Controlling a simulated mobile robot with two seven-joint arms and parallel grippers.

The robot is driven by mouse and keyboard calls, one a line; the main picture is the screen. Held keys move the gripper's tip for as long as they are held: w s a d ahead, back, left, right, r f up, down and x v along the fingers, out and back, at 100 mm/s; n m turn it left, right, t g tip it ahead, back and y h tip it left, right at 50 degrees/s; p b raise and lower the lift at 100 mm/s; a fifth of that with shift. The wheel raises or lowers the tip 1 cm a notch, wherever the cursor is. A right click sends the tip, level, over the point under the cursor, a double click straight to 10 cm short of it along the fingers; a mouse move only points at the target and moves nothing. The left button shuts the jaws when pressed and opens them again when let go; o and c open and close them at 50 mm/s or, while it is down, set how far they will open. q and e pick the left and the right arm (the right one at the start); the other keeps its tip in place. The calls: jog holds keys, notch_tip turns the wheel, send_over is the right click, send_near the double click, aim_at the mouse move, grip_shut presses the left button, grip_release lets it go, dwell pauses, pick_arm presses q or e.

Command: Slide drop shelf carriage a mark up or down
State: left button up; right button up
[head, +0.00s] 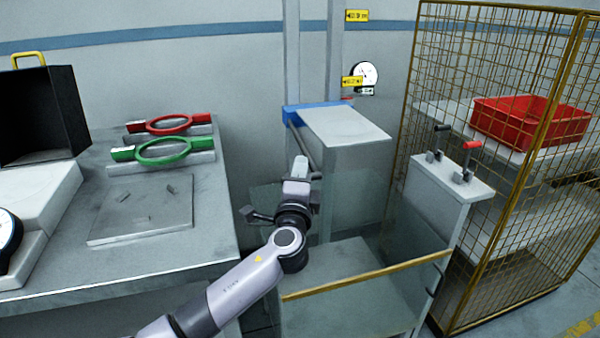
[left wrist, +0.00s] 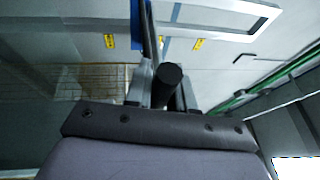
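The drop shelf carriage is a blue bracket (head: 291,115) on a grey upright rail (head: 292,55), with a grey box-like shelf (head: 345,124) beside it. A dark handle bar (head: 306,142) runs from the bracket towards me. My left gripper (head: 301,168) is at the near end of this bar. In the left wrist view the bar's black round end (left wrist: 169,82) sits between the two fingers, which look closed against it; the contact itself is partly hidden. The blue bracket also shows there (left wrist: 137,25). My right gripper is not in view.
Yellow mark labels (head: 356,15) and a round dial (head: 364,74) are by the rails. A bench (head: 205,245) with red and green ring handles stands left. A lever stand (head: 440,184) and mesh cage (head: 408,120) stand right. A yellow-edged bin (head: 370,277) is below.

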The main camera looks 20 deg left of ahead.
pick_arm(q)
jog(key=shift+f, duration=0.25)
grip_shut()
notch_tip(320, 180, down, 14)
jog(key=b, duration=1.4)
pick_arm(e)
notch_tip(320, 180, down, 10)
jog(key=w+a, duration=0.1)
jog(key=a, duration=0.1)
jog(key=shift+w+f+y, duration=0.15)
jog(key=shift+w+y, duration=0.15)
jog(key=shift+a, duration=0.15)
pick_arm(q)
jog(key=o, duration=0.7)
grip_release()
jog(key=shift+c, duration=0.2)
jog(key=shift+o, duration=0.6)
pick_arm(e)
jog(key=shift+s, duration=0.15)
